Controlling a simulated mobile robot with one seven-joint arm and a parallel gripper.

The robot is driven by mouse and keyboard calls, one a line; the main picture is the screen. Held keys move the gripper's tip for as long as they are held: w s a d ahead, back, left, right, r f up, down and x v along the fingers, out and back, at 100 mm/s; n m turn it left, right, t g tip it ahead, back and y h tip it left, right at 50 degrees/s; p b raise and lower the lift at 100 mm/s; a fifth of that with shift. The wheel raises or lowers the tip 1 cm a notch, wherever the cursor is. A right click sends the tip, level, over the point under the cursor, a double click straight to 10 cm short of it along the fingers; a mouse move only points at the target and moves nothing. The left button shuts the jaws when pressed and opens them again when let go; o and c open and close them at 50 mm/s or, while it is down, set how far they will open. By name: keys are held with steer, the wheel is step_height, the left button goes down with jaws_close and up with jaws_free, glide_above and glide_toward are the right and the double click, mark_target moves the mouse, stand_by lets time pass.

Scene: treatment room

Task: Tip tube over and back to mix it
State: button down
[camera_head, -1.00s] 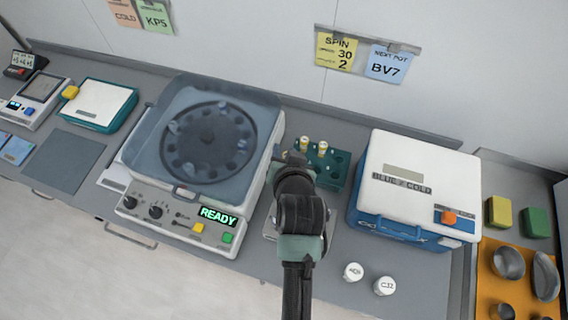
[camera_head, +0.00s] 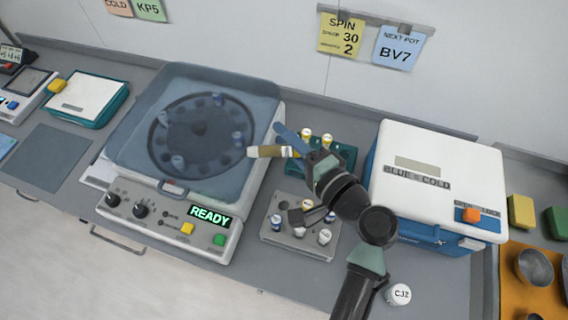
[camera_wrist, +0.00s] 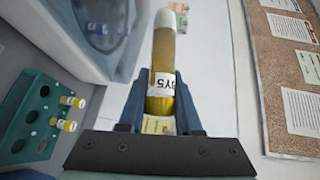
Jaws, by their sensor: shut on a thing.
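My gripper (camera_head: 288,147) is shut on a tube (camera_head: 266,151), which lies about level in the head view, its far end pointing left toward the centrifuge. In the wrist view the tube (camera_wrist: 162,60) stands out between the two fingers of my gripper (camera_wrist: 160,88). It holds amber liquid, has a white label with dark letters near the fingers, and ends in a pale rounded tip. Whether that tip is a cap is unclear. The tube is held in the air, clear of the bench.
A centrifuge (camera_head: 150,187) with a translucent lid and a READY display is at left. A teal rack (camera_head: 345,158) with yellow-capped tubes is behind my gripper. A grey rack (camera_head: 271,238) with several capped tubes is below. A white-and-blue cold box (camera_head: 440,150) stands right. A white-capped pot (camera_head: 398,294) is in front.

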steer(key=n+g+h+p, duration=0.1)
steer(key=n+h+p, duration=0.3)
steer(key=h+p, duration=0.1)
steer(key=n+g+h+p, duration=0.1)
steer(key=n+h+p, duration=0.4)
steer(key=h+p, duration=0.1)
steer(key=shift+r+p, duration=0.1)
steer(key=shift+p, duration=0.5)
